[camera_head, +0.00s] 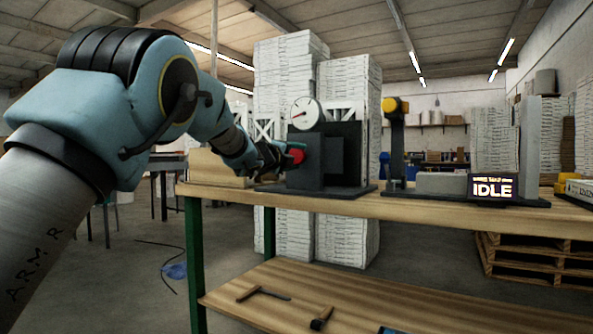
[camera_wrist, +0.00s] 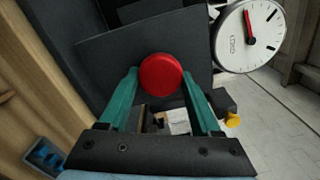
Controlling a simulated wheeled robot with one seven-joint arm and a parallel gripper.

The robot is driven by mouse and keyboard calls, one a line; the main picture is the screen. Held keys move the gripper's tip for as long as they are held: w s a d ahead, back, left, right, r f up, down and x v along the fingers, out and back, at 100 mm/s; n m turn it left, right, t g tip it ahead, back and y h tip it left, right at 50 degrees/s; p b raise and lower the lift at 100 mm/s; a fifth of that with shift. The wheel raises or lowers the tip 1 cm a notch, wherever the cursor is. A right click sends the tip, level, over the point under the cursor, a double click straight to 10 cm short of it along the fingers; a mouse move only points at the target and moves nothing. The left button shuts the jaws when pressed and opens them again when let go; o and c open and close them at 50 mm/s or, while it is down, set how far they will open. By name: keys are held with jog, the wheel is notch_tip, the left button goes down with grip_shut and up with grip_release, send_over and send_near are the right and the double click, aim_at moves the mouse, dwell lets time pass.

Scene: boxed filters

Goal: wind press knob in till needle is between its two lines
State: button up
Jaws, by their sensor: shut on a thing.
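The round red press knob (camera_wrist: 161,77) sits between the two teal fingers of my gripper (camera_wrist: 160,84), one finger against each side, in the wrist view. In the head view the knob (camera_head: 297,155) faces left on the dark press (camera_head: 320,162), partly hidden by my gripper (camera_head: 286,156). The white gauge (camera_wrist: 240,43) has a red needle and two thick dark marks on its right side in the wrist view. The needle points to the dial's upper edge there, outside the gap between the marks. In the head view the gauge (camera_head: 306,113) sits above the press, needle pointing left.
The press stands on a wooden bench (camera_head: 430,205). To its right are a yellow-topped device (camera_head: 396,120) and a display (camera_head: 492,187) reading IDLE. White stacks (camera_head: 347,90) rise behind.

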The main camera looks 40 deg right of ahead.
jog(key=m+b, duration=0.1)
jog(key=m, duration=0.1)
jog(key=m+b, duration=0.1)
jog(key=b, duration=0.1)
jog(key=m+b, duration=0.2)
jog(key=shift+f+m, duration=0.3)
jog(key=shift+f, duration=0.05)
jog(key=m+b, duration=0.3)
jog(key=m, duration=0.1)
jog(key=shift+w+r+m, duration=0.1)
jog(key=shift+w+m, duration=0.05)
jog(key=shift+m, duration=0.25)
jog(key=shift+b, duration=0.35)
jog(key=o, duration=1.4)
jog(key=shift+c, duration=0.2)
jog(key=shift+r, duration=0.1)
jog(key=shift+a, duration=0.1)
jog(key=b+v, duration=0.2)
jog(key=v, duration=0.8)
jog(key=shift+a, duration=0.3)
